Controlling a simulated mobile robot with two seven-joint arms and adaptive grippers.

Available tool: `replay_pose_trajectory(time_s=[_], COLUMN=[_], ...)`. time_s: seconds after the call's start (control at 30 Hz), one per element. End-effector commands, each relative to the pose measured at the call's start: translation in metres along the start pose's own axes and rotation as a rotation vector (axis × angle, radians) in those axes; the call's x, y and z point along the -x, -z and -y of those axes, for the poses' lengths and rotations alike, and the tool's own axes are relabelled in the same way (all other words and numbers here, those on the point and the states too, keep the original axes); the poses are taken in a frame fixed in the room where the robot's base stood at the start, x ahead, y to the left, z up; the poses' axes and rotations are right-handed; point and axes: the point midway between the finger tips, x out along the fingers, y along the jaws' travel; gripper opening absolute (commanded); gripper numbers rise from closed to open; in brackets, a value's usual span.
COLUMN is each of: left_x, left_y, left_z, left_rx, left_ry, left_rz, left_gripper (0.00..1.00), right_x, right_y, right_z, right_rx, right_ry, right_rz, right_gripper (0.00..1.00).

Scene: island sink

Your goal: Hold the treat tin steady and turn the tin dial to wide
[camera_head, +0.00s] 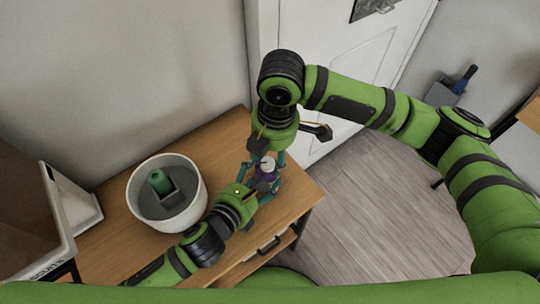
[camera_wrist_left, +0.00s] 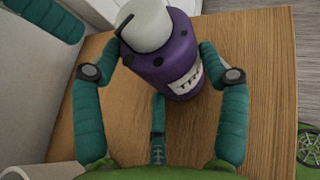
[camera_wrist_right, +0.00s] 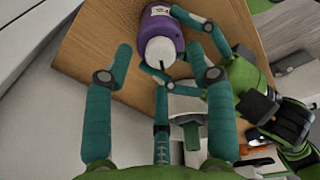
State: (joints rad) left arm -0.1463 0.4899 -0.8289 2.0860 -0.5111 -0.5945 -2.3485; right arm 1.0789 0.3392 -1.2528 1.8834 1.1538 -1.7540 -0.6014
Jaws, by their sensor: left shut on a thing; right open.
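The treat tin (camera_wrist_left: 172,62) is purple, with a white label and dark dots around its upper side. Its white dial (camera_wrist_left: 147,25) is on top and carries a dark pointer line. In the head view the tin (camera_head: 264,174) stands near the table's right end, partly hidden by the grippers. My left gripper (camera_wrist_left: 165,72) is shut on the tin, one teal finger on each side. My right gripper (camera_wrist_right: 158,56) is open above the tin, and the white dial (camera_wrist_right: 158,52) shows between its fingertips. I cannot tell whether the fingers touch the dial.
A white round bin (camera_head: 139,199) with a green-topped grey item (camera_head: 160,184) stands on the wooden table (camera_head: 120,222), left of the tin. A white door (camera_head: 330,40) is behind, and a blue-handled tool (camera_head: 465,78) is at the right.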

Motion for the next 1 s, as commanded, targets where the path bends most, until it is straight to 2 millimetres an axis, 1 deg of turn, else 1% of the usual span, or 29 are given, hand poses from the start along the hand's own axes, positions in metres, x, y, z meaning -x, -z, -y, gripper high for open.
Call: replay_pose_trajectory(time_s=[0.03, 0.1, 0.2, 0.33, 0.5, 0.83, 0.87, 0.9, 1.0], left_x=[0.0, 0.0, 0.0, 0.0, 0.0, 0.0, 0.0, 0.0, 0.0], left_y=[0.005, 0.005, 0.005, 0.005, 0.005, 0.005, 0.005, 0.005, 0.004], left_z=[0.0, 0.0, 0.0, 0.0, 0.0, 0.0, 0.0, 0.0, 0.0], left_rx=[-0.001, -0.001, -0.001, -0.001, -0.001, 0.0, 0.0, 0.0, 0.0], left_ry=[-0.002, -0.001, -0.001, -0.001, -0.001, -0.001, -0.001, -0.001, 0.0], left_rz=[-0.012, -0.011, -0.011, -0.011, -0.011, -0.011, -0.011, -0.011, -0.008], left_gripper=[0.37, 0.37, 0.37, 0.37, 0.37, 0.37, 0.86, 1.0, 1.0], right_x=[0.009, 0.021, 0.035, 0.048, 0.055, 0.055, 0.055, 0.055, 0.055], right_y=[-0.001, -0.001, -0.001, -0.001, -0.001, -0.001, -0.001, -0.001, -0.001], right_z=[-0.001, -0.001, 0.0, 0.0, 0.0, 0.001, 0.001, 0.001, 0.001], right_rx=[-0.001, -0.001, -0.001, -0.003, -0.003, -0.004, -0.004, -0.004, -0.004], right_ry=[-0.003, -0.004, -0.003, -0.001, 0.0, 0.001, 0.001, 0.001, 0.001], right_rz=[0.002, 0.002, 0.003, 0.004, 0.005, 0.005, 0.005, 0.005, 0.005], right_gripper=[0.56, 0.56, 0.56, 0.56, 0.56, 0.56, 0.56, 0.56, 0.56])
